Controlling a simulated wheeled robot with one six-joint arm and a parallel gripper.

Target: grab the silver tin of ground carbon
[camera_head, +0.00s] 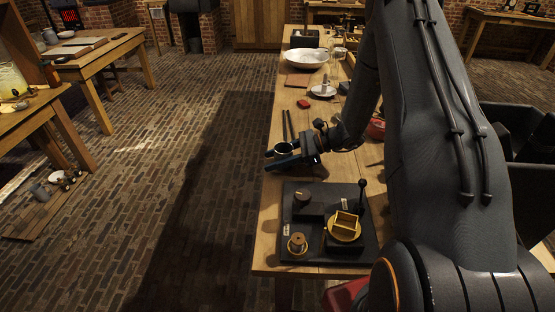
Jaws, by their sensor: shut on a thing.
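My gripper (277,158) is over the long wooden table, near its left edge, with its fingers pointing left. It is shut on the silver tin (284,147), a small round vessel with a pale rim and a dark inside. The tin shows at the far side of the fingers, which hide its lower part. I cannot tell whether the tin rests on the table or is lifted.
A black board (315,251) with brass fittings and an upright lever lies nearer on the table (276,205). Dark rods (288,125) lie just beyond the gripper.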

